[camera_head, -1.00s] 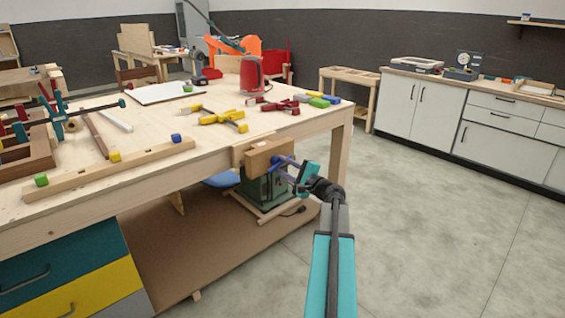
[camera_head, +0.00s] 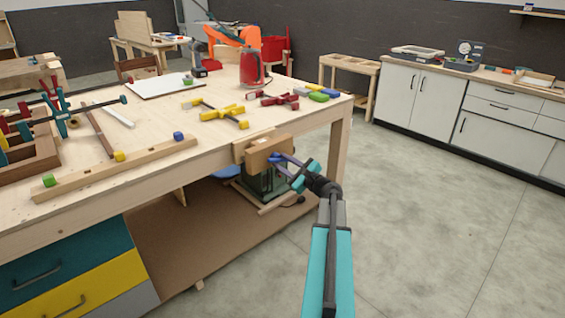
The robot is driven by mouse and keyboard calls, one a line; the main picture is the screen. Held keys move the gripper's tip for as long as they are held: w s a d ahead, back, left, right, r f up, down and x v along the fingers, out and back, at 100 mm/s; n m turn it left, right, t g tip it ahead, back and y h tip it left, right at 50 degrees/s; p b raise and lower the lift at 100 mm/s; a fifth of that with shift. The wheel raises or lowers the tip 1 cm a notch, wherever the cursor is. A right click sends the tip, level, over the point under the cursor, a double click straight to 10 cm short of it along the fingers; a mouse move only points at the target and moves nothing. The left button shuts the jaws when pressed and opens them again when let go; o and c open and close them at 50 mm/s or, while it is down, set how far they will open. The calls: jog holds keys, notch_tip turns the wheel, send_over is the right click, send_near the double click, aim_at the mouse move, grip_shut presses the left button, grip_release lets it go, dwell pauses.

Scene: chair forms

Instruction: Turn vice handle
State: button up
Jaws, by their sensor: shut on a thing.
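The wooden vice (camera_head: 262,153) is fixed to the right front side of the workbench (camera_head: 110,196). Its blue-purple handle (camera_head: 281,159) sticks out from the vice face towards my arm. My gripper (camera_head: 294,172), dark with teal parts, is at the handle and shut on it. The fingertips are small and partly hidden, so the exact grip point is unclear. My teal and black arm reaches up to it from the bottom of the view.
A green machine (camera_head: 262,184) stands under the vice. White cabinets (camera_head: 420,97) stand at the back right. The floor to the right is clear.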

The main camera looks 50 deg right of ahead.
jog(key=shift+a+f, duration=0.1)
jog(key=shift+f, duration=0.05)
jog(key=o, duration=1.1)
jog(key=shift+c, duration=0.2)
jog(key=shift+s, duration=0.15)
jog(key=s+a, duration=0.1)
jog(key=s, duration=1.2)
jog(key=shift+s+b, duration=0.25)
jog(key=shift+b, duration=0.1)
jog(key=shift+a, duration=0.1)
